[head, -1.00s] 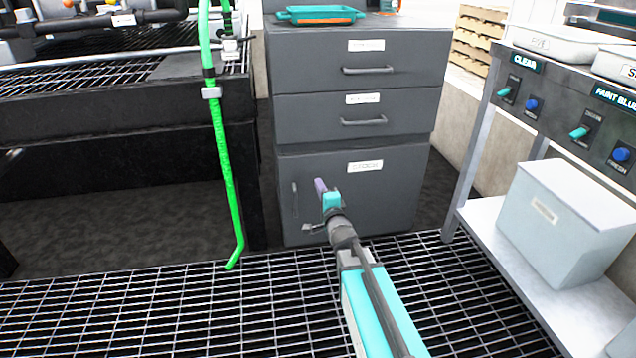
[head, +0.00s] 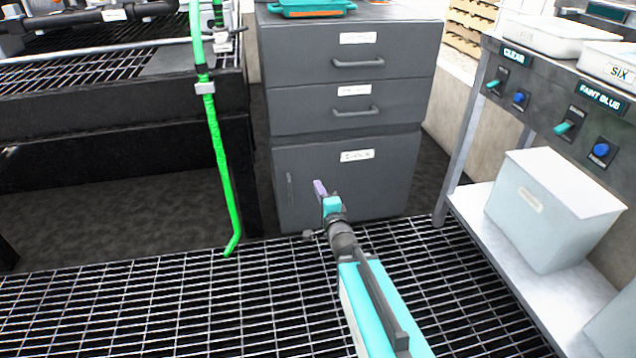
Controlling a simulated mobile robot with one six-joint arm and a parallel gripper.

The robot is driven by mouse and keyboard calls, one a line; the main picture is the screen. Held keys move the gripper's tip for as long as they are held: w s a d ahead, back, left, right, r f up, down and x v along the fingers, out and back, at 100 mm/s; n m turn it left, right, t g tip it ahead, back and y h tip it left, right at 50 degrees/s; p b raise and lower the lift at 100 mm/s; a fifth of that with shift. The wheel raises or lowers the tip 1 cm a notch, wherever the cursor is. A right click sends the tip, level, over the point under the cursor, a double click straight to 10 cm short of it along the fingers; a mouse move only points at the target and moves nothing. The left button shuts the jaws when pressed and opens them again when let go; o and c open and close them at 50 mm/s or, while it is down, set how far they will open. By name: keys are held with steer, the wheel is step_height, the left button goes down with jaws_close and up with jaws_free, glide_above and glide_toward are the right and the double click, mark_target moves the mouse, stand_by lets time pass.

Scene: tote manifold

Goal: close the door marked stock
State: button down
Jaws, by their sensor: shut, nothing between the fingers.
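The door marked stock (head: 385,185) is the grey bottom front of a grey cabinet, with a blurred white label near its top and an upright handle (head: 289,190) at its left edge. It looks flush or nearly flush with the cabinet; a small gap I cannot rule out. My gripper (head: 325,196) is shut and empty, in front of the door's lower middle, to the right of the handle. Its tip hides a small part of the door. I cannot tell whether it touches the door.
Two labelled drawers (head: 400,105) above the door are shut. A teal tray (head: 310,10) sits on top. A green hose (head: 217,150) hangs at left. A bench with switches and a grey bin (head: 545,215) stands at right.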

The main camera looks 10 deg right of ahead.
steer(key=s+p, duration=0.3)
steer(key=p, duration=0.3)
steer(key=shift+s+r+p, duration=0.1)
steer(key=shift+s+p, duration=0.15)
steer(key=shift+p, duration=0.1)
steer(key=shift+s+d, duration=0.1)
steer(key=shift+s, duration=0.05)
stand_by(0.6)
